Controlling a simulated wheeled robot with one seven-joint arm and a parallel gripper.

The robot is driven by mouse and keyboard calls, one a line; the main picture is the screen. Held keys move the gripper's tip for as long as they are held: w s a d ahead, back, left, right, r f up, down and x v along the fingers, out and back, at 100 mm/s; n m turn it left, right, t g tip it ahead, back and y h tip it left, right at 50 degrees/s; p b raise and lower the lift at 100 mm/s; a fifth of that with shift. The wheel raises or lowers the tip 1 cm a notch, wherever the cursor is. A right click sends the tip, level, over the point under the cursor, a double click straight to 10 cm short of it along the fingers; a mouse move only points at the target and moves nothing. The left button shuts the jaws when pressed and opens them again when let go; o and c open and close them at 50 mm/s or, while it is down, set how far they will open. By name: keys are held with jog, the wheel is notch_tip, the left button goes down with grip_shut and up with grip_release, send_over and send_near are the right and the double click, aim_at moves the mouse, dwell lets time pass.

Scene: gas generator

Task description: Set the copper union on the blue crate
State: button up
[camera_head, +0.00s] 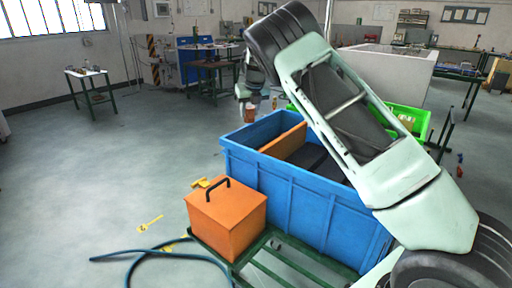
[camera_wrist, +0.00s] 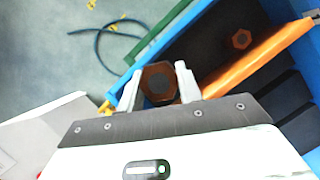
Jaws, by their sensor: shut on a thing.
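My gripper (camera_wrist: 158,82) is shut on the copper union (camera_wrist: 158,84), a brown-orange hexagonal fitting with a dark centre, held between its two pale fingers. In the head view the copper union (camera_head: 250,114) hangs below my gripper (camera_head: 246,98), near the far left corner of the blue crate (camera_head: 300,205) and apparently above its rim. The crate is open-topped with a dark interior and an orange divider (camera_head: 283,141). A second copper hexagonal piece (camera_wrist: 241,39) shows inside the crate in the wrist view. My arm hides the crate's right part in the head view.
An orange box (camera_head: 228,218) with a black handle stands before the crate on a green cart frame (camera_head: 262,246). A green crate (camera_head: 408,118) is behind at right. A blue hose (camera_head: 150,256) and yellow pieces (camera_head: 151,223) lie on the floor. The left floor is mostly clear.

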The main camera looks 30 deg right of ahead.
notch_tip(320, 180, down, 15)
jog(key=shift+s+f+p, duration=0.1)
jog(key=shift+f+p, duration=0.1)
jog(key=shift+p, duration=0.45)
jog(key=o, duration=0.8)
